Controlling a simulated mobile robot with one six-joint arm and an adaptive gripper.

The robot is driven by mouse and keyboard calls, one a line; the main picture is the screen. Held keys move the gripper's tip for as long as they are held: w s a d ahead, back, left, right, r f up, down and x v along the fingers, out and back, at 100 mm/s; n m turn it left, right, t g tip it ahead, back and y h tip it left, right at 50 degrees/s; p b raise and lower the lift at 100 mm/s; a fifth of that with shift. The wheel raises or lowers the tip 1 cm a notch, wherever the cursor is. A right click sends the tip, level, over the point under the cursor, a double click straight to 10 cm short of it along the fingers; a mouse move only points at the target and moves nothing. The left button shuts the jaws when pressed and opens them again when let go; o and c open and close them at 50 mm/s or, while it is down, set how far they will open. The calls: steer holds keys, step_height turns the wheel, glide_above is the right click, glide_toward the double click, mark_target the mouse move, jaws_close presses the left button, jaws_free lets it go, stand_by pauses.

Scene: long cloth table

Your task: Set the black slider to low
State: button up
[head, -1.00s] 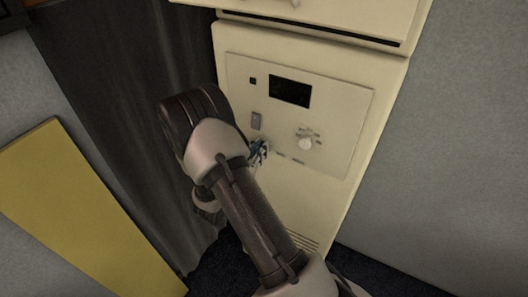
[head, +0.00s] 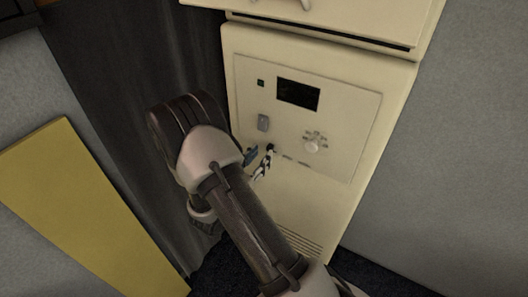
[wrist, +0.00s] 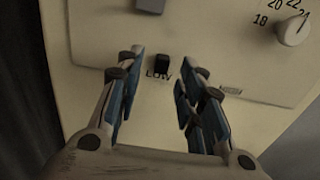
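The black slider (wrist: 162,62) is a small black knob on the cream panel (wrist: 110,35), directly above the printed word LOW (wrist: 158,75) in the wrist view. The HIGH label (wrist: 230,90) is farther right. My gripper (wrist: 163,56) is open, with its blue-and-black fingers on either side of the slider in the picture. I see a gap between the knob and each finger; contact with the panel cannot be told. In the head view my gripper (head: 262,160) is at the panel's lower left, and I cannot make out the slider clearly there.
A round white dial (head: 312,146) with numbers sits to the right on the panel. A grey switch (head: 263,122) and a dark display (head: 298,92) are above. A dark curtain (head: 130,120) hangs on the left, and a yellow board (head: 75,205) stands farther left.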

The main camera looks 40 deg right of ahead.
steer(key=v, duration=0.8)
steer(key=shift+a, duration=0.3)
steer(key=shift+s+r, duration=0.1)
steer(key=shift+s, duration=0.05)
steer(key=s+d+r+m+g+y+b, duration=0.1)
steer(key=s+r+m+g+y+b, duration=0.1)
steer(key=s+r+m+g, duration=0.4)
steer(key=s+d+r+m+g+y+b, duration=0.2)
steer(key=s+m+g+y, duration=0.1)
steer(key=s+m, duration=0.45)
steer(key=s+a+r+m+t+y+b, duration=0.1)
steer(key=s+a+m+t+y+b, duration=0.1)
steer(key=a, duration=0.6)
steer(key=s+a+r+m+t+y+b, duration=0.1)
steer(key=s+a+m+t+y+b, duration=0.1)
steer(key=s+a+m+t+y, duration=0.3)
steer(key=a+m+y, duration=0.2)
steer(key=a+y, duration=0.1)
steer(key=y, duration=0.1)
steer(key=shift+s+a+y, duration=0.25)
steer(key=shift+s+y, duration=0.05)
steer(key=shift+s, duration=0.05)
